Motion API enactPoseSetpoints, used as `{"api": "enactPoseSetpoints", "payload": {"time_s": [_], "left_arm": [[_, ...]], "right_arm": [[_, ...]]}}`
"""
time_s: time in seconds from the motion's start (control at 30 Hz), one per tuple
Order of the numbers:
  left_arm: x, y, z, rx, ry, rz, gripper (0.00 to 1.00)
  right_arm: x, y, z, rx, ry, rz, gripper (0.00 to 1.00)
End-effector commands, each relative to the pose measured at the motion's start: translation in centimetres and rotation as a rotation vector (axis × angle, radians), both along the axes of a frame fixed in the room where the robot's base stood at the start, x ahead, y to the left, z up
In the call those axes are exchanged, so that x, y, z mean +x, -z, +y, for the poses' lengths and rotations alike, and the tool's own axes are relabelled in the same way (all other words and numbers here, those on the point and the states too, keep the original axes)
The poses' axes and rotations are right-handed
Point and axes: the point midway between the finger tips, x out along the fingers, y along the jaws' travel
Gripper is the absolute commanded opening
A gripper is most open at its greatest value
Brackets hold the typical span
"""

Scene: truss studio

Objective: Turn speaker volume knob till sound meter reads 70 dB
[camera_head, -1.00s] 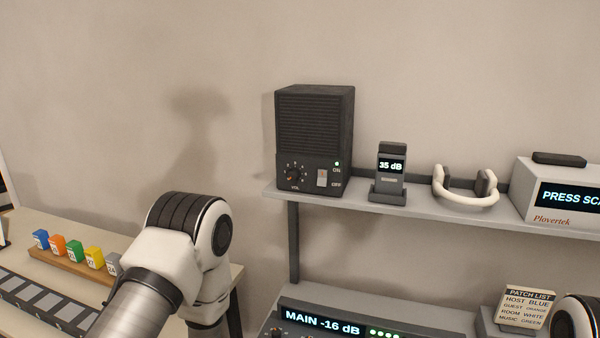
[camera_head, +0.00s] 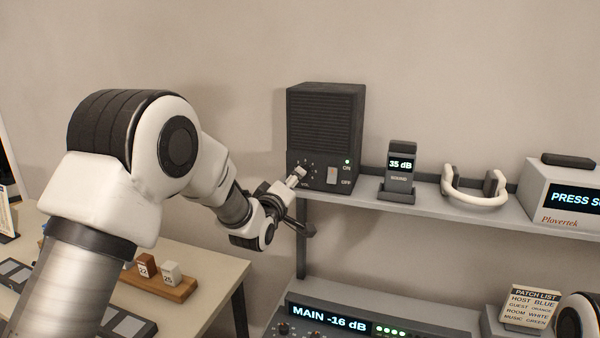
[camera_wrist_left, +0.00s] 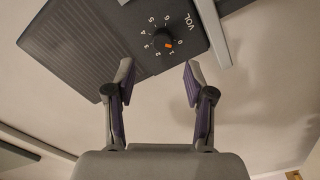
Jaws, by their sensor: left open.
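The black speaker (camera_head: 325,130) stands at the left end of the upper shelf, its green light lit beside ON. In the left wrist view its round black volume knob (camera_wrist_left: 163,42) shows numbers around it and an orange mark close to 1 and 0. In the head view my left gripper (camera_head: 300,200) is in front of the speaker's lower left and hides the knob. In the left wrist view my left gripper (camera_wrist_left: 158,82) is open and empty, its fingertips apart and short of the knob. The sound meter (camera_head: 400,168) stands right of the speaker and reads 35 dB.
White headphones (camera_head: 473,196) and a white box with a lit display (camera_head: 565,200) are farther right on the shelf (camera_head: 430,208). Below are a mixer reading MAIN -16 dB (camera_head: 345,318) and a patch list card (camera_head: 530,304). A table (camera_head: 215,270) with small blocks is at left.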

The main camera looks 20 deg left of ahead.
Motion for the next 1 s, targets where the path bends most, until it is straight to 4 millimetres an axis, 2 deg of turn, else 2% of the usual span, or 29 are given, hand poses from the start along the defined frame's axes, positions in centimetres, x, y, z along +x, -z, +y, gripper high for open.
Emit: {"api": "enactPoseSetpoints", "payload": {"time_s": [0.03, 0.1, 0.3, 0.6, 0.67, 0.7, 0.77, 1.0], "left_arm": [[0.9, -0.5, -0.1, 0.001, 0.001, 0.001, 0.54], [2.4, -0.5, -0.1, 0.001, 0.000, 0.001, 0.54], [5.6, -0.3, -0.2, 0.002, 0.001, 0.003, 0.54], [6.2, 0.1, -0.2, 0.003, 0.000, 0.004, 0.54], [6.2, 0.1, -0.2, 0.003, 0.000, 0.004, 0.36], [6.2, 0.1, -0.2, 0.003, 0.000, 0.004, 0.22], [6.2, 0.1, -0.2, 0.003, 0.000, 0.004, 0.00], [6.2, 0.1, -0.2, 0.006, 0.000, 0.003, 0.00]], "right_arm": [[0.0, -1.1, 0.0, 0.000, 0.000, 0.000, 0.00], [0.0, -1.9, 0.0, 0.000, 0.000, 0.000, 0.00], [0.0, -3.4, 0.0, 0.000, 0.000, -0.001, 0.00], [0.0, -3.3, 0.0, 0.000, 0.000, 0.000, 0.00], [0.0, -3.3, 0.0, 0.000, 0.000, 0.000, 0.00], [0.0, -3.3, 0.0, 0.000, 0.000, 0.000, 0.00], [0.0, -3.3, 0.0, 0.000, 0.000, 0.000, 0.00], [0.0, -3.3, 0.0, 0.000, 0.000, 0.000, 0.00]]}}
